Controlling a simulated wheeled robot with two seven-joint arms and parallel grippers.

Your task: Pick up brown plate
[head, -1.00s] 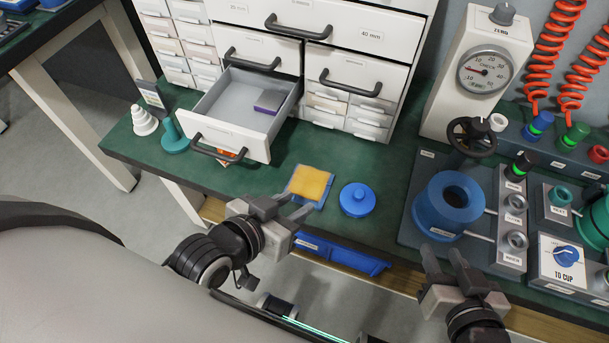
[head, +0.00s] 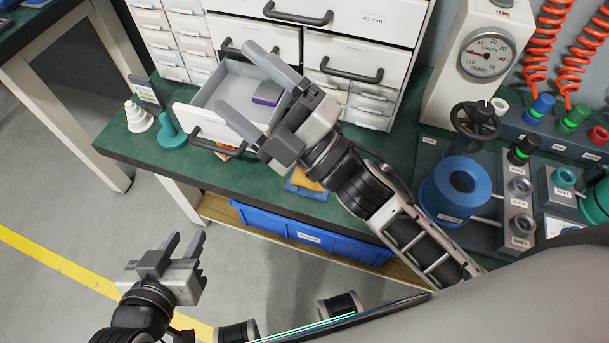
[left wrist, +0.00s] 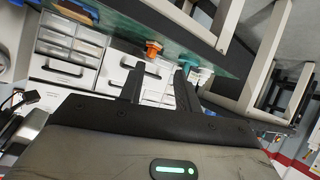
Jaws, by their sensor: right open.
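I cannot make out a clearly brown plate. My right gripper (head: 238,78) is open and empty, over the open drawer (head: 187,117) in the head view. A small purple and grey block (head: 267,94) lies in the drawer, beside its fingers. A yellow-orange square piece (head: 303,181) lies on a blue base on the bench, partly hidden by my right arm. My left gripper (head: 185,240) is low at the left, off the bench front, open and empty. Its parted fingers also show in the left wrist view (left wrist: 160,72).
A white cone stack (head: 138,117) and a teal peg (head: 171,132) stand left of the drawer. A blue bin (head: 290,226) is below the bench edge. A blue ring (head: 462,180) and gauge stand (head: 460,90) are at the right. The floor at left is clear.

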